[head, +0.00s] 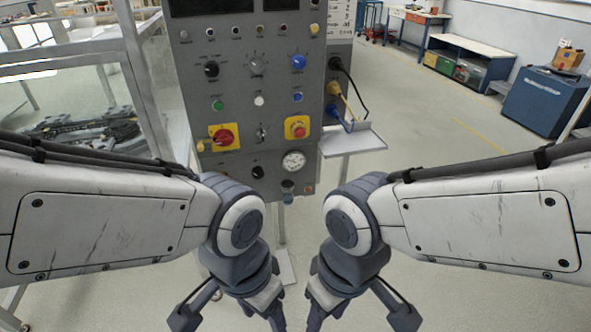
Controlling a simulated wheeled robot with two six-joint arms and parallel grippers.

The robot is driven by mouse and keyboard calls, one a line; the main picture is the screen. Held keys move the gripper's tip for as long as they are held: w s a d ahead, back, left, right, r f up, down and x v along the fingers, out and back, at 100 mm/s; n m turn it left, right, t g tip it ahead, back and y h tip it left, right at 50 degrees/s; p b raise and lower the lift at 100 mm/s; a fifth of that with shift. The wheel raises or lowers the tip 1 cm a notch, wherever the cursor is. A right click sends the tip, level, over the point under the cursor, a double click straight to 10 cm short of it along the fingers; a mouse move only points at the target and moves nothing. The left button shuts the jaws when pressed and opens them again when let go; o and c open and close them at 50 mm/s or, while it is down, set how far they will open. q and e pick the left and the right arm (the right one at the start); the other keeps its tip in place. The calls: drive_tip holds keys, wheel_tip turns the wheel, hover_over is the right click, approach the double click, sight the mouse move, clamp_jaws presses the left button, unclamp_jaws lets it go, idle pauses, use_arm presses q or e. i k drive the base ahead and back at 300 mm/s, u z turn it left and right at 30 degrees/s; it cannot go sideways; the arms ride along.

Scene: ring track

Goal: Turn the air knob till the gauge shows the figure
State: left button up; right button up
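A grey control panel (244,100) stands ahead. The round white gauge (293,161) sits low on its right side; its needle and figures are too small to read. The fingertips are partly cut off by the frame edge.
The panel carries several other controls, among them a red button on yellow (297,128), a red-yellow switch (224,137) and another blue knob (297,63). A small shelf (352,140) and cables jut out at right. A glazed frame (80,100) stands left.

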sight(257, 172)
drive_tip(key=k, duration=1.3)
drive_tip(key=z, duration=0.55)
drive_tip(key=i, duration=1.5)
drive_tip(key=u, duration=0.5)
